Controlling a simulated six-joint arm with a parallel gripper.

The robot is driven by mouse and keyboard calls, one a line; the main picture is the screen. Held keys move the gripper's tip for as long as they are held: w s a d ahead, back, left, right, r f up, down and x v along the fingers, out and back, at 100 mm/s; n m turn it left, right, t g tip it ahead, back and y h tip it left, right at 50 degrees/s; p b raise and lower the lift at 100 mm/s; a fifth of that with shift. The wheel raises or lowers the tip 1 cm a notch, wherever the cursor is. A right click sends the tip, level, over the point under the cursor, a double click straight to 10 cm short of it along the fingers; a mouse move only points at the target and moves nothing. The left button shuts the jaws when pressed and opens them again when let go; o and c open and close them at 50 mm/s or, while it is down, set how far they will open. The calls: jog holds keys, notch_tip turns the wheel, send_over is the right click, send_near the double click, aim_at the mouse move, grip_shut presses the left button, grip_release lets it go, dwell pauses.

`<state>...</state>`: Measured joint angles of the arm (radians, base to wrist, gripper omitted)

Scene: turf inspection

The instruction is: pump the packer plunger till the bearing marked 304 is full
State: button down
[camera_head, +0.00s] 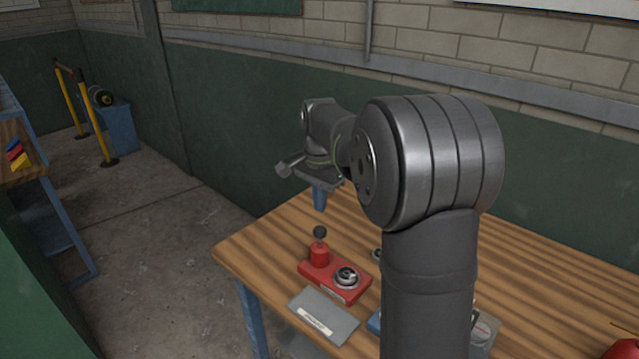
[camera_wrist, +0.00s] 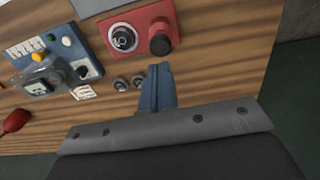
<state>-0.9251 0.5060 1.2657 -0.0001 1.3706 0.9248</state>
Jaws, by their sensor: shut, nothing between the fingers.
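The red packer (camera_head: 322,283) sits on the wooden table near its left end. Its plunger (camera_head: 319,250) is a red post with a black knob, standing up. A metal bearing (camera_head: 346,276) sits on the packer beside the plunger. In the wrist view the packer (camera_wrist: 153,17) shows with the bearing (camera_wrist: 123,38) and the black knob (camera_wrist: 160,44). Two small loose bearings (camera_wrist: 128,82) lie on the table. I cannot read 304 on any bearing. My gripper (camera_head: 320,208), with blue fingers, is shut and empty, above the table and apart from the plunger.
A grey plate (camera_head: 336,314) with a white label lies in front of the packer. A blue device (camera_wrist: 48,50) with buttons and a clear cover stands near it. A red object (camera_wrist: 17,121) lies farther along the table. My arm hides part of the table in the head view.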

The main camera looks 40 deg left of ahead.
aim_at(320, 229)
jog(key=shift+f, duration=2.8)
jog(key=shift+f, duration=1.2)
jog(key=shift+d, duration=0.1)
notch_tip(320, 229, up, 14)
jog(key=shift+r, duration=0.25)
